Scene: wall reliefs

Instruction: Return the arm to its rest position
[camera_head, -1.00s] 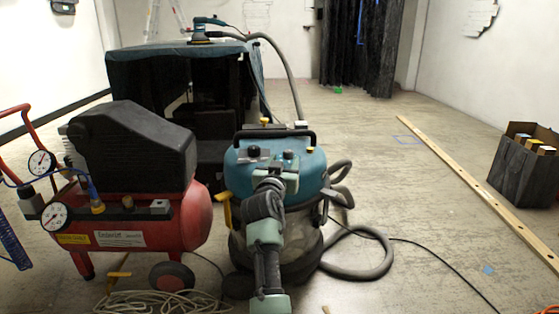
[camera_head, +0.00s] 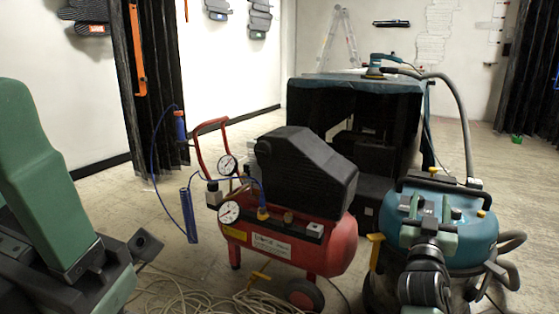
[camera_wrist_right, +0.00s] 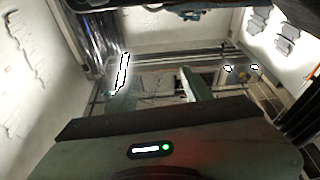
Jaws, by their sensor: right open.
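My right arm reaches forward from the bottom right of the head view, in front of the teal vacuum (camera_head: 485,240). My right gripper (camera_head: 432,212) shows small and from behind against the vacuum's top; whether they touch is unclear. In the right wrist view, the green fingers of this gripper (camera_wrist_right: 160,88) stand apart with nothing visible between them. A large green and black link of mine fills the left edge of the head view. I do not see my left gripper.
A red compressor (camera_head: 335,248) with a black motor cover stands left of the vacuum. A hose and pale rope (camera_head: 190,297) lie on the floor. A cloth-draped table (camera_head: 350,92) carrying a sander (camera_head: 380,62) stands behind. A black curtain (camera_head: 157,90) hangs at left.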

